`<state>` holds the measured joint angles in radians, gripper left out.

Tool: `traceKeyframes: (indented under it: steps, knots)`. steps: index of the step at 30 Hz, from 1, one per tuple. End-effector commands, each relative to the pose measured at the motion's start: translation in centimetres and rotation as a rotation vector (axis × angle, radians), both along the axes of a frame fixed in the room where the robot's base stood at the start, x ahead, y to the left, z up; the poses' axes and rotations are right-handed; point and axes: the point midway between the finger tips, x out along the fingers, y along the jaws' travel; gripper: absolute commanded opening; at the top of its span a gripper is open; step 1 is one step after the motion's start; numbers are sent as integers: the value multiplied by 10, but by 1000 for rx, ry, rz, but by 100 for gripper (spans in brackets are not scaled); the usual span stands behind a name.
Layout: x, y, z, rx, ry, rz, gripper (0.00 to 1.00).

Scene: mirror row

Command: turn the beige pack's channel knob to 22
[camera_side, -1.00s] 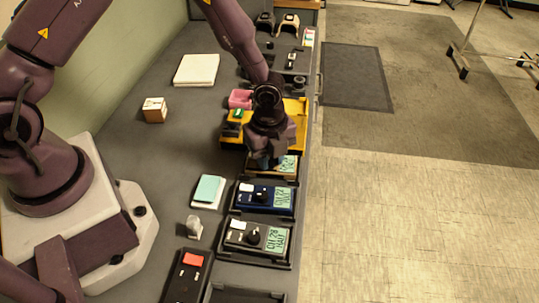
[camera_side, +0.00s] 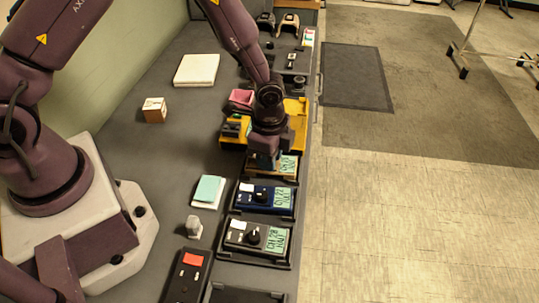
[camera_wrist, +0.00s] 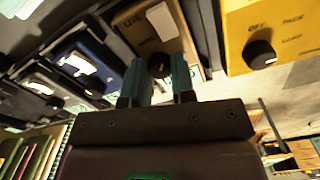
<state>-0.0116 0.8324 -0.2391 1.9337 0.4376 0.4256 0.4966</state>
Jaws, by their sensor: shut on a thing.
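The beige pack (camera_side: 286,166) sits in a black cradle in the row, and its green screen shows right of my gripper in the side view; its reading is too small to make out. In the wrist view the beige pack (camera_wrist: 139,37) fills the upper middle, with a pale label on its face. Its black channel knob (camera_wrist: 158,65) is between my two teal fingertips. My gripper (camera_wrist: 159,75) is shut on the knob. In the side view my gripper (camera_side: 264,162) comes down on the pack and hides the knob.
A yellow unit (camera_wrist: 285,30) with its own black knob stands close beside the beige pack. On the other side are a blue pack (camera_side: 258,198) and a dark grey pack (camera_side: 257,238) in cradles. A pink object (camera_side: 241,97) lies behind.

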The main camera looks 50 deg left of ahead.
Motion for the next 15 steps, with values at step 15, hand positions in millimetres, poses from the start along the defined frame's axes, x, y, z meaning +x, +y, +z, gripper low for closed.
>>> traceKeyframes:
  steps: [15]
  knots:
    - [0, 0, 0, 0, -1, 199, 0]
